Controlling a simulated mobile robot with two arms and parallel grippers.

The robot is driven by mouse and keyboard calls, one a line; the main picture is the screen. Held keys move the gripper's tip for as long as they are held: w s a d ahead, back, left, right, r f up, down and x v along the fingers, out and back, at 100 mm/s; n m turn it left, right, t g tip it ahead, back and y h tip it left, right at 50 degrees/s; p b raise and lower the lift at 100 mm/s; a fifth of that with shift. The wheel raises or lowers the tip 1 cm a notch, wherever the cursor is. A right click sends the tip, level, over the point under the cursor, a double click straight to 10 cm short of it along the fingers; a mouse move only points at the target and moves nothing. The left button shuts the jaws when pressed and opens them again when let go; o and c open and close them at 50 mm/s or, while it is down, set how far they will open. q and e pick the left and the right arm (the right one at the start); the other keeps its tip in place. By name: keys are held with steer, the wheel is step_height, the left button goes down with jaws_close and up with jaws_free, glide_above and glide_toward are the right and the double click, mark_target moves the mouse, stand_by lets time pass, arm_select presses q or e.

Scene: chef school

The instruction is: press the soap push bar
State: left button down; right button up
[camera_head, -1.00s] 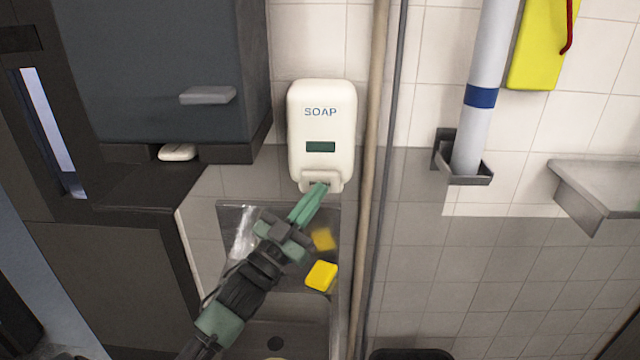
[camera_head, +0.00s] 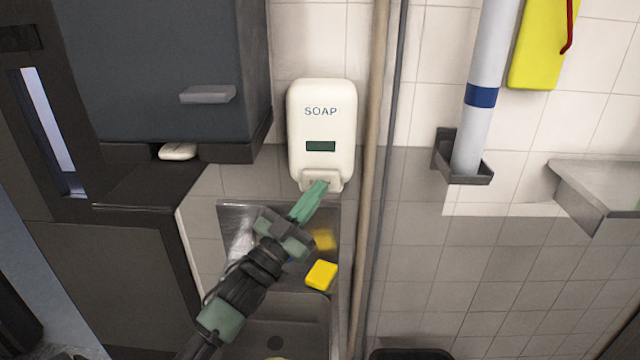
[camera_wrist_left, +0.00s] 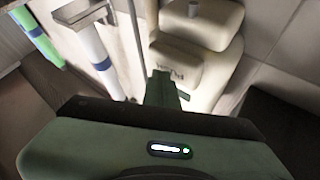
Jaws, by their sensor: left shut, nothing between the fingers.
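The white soap dispenser (camera_head: 322,120) hangs on the tiled wall, marked SOAP, with a dark green window. Its push bar (camera_head: 335,181) is the pale piece at the bottom edge. My left gripper (camera_head: 320,185) is shut and empty, and its green fingertips overlap the push bar from below. In the left wrist view the shut fingers (camera_wrist_left: 161,88) point at the push bar (camera_wrist_left: 176,62), with the dispenser body (camera_wrist_left: 222,70) behind it. Whether the tips touch the bar is hard to tell. My right gripper is not in view.
A yellow sponge (camera_head: 321,275) lies at the steel sink (camera_head: 300,312) below. A wooden pole (camera_head: 371,150) stands close right of the dispenser. A dark cabinet (camera_head: 160,75) is at the left, and a metal holder (camera_head: 462,177) with a white tube is at the right.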

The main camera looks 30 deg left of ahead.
arm_select(q)
steer(key=shift+w+a, duration=0.3)
steer(key=shift+w, duration=0.2)
stand_by(0.5)
steer(key=shift+s, duration=0.1)
steer(key=shift+s+d+f+p, duration=0.1)
steer(key=shift+s+d+p, duration=0.05)
steer(key=shift+s+d, duration=0.3)
steer(key=shift+s+d+p, duration=0.15)
steer(key=shift+s+d, duration=0.1)
steer(key=shift+s, duration=0.3)
steer(key=s+d, duration=0.1)
steer(key=s+p, duration=0.1)
steer(key=s, duration=0.1)
steer(key=s+d, duration=0.1)
steer(key=shift+s+d, duration=0.15)
steer(key=shift+d, duration=0.15)
stand_by(0.9)
